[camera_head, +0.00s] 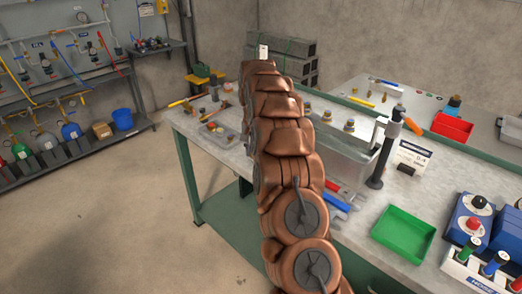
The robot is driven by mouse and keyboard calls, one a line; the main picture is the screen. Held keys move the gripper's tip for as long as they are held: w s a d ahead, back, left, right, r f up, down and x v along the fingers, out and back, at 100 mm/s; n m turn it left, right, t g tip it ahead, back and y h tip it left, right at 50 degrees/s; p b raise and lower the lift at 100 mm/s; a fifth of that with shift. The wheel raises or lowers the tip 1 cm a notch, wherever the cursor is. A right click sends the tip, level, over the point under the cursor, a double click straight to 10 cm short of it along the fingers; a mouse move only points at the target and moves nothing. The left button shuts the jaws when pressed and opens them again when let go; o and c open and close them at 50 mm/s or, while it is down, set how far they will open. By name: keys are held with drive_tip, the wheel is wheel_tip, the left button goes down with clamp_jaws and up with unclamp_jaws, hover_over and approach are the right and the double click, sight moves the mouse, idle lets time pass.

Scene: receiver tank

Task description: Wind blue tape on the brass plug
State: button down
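My copper-coloured arm runs up the middle of the view, over the bench's front edge. My gripper cannot be seen; the arm hides the bench area behind it.
A clear rectangular tank (345,158) and a dark upright post (380,155) stand right of my arm. A green tray (403,234), a red tray (452,126) and blue instrument boxes (470,222) lie further right. Tools and a shallow tray (220,134) are left. Floor at left is clear.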

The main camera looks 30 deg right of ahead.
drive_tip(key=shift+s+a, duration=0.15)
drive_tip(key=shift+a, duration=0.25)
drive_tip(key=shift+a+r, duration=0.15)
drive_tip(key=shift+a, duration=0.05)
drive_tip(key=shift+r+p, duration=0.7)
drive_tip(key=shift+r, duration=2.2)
